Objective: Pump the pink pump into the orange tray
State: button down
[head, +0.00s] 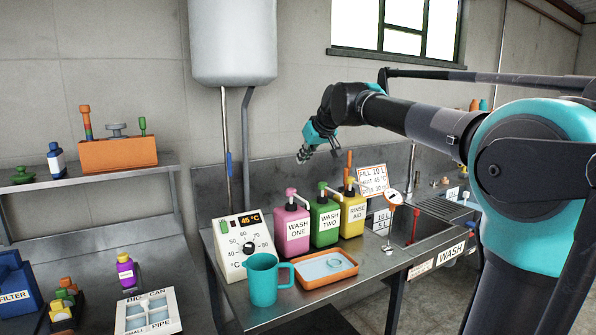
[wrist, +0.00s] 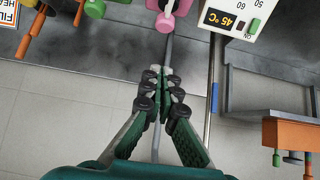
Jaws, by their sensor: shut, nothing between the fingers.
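The pink pump (head: 291,194) tops the pink WASH ONE bottle (head: 291,229) on the metal bench in the head view. Its pink head also shows at the top of the wrist view (wrist: 165,22). The orange tray (head: 309,284) lies flat in front of the bottles, with a pale round shape in it. My gripper (head: 304,158) hangs in the air above the bottles, a little above and right of the pink pump, apart from it. In the wrist view its fingers (wrist: 161,76) are closed together with nothing between them.
Green WASH TWO (head: 324,222) and yellow RINSE AID (head: 351,218) bottles stand right of the pink one. A teal jug (head: 263,281) stands left of the tray, before a temperature box (head: 242,246). A sink (head: 428,225) is at right. A white tank (head: 232,43) hangs above.

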send_over(294, 193)
jog(key=f, duration=0.6)
jog(key=shift+w+a+f, duration=0.15)
jog(key=shift+w+f, duration=0.05)
jog(key=shift+f, duration=0.2)
notch_tip(294, 193, down, 3)
jog(key=shift+s+f, duration=0.1)
jog(key=shift+f, duration=0.25)
